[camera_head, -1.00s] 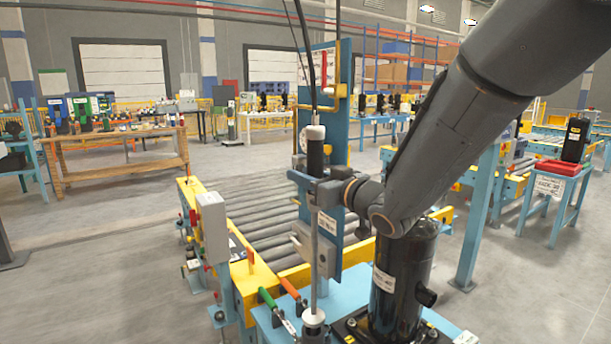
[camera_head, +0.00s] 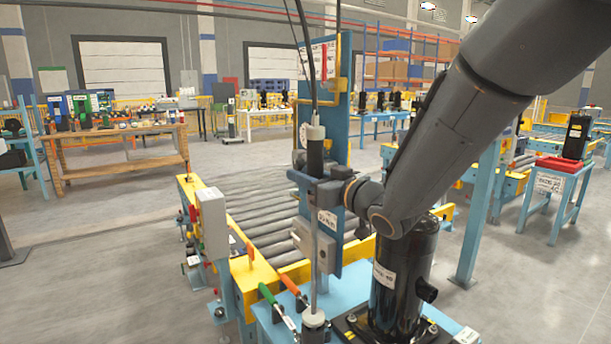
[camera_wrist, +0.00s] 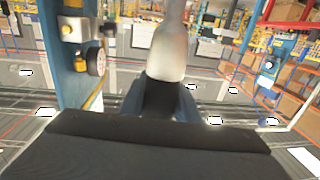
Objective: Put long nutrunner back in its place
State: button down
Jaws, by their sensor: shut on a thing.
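The long nutrunner (camera_head: 315,157) is an upright tool with a pale top, a black body and a long thin grey shaft, hanging on a black cable. My gripper (camera_head: 312,186) is shut around its body. The shaft runs down to a silver end piece (camera_head: 313,319) low in the picture; I cannot tell whether it rests on anything. In the wrist view the pale upper part of the nutrunner (camera_wrist: 169,48) stands between my fingers. A blue upright panel (camera_head: 341,110) with yellow brackets is close behind the tool; whether they touch is unclear.
A roller conveyor (camera_head: 258,208) and grey control box (camera_head: 212,222) are behind to the left.

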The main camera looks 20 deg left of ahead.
jog(key=shift+f+b, duration=0.85)
jog(key=shift+f, duration=0.3)
dwell(0.5)
jog(key=c, duration=1.4)
grip_release()
jog(key=shift+c, duration=0.2)
jog(key=shift+o, duration=0.9)
jog(key=v, duration=0.7)
jog(key=shift+s+d+b, duration=0.3)
jog(key=shift+b, duration=0.15)
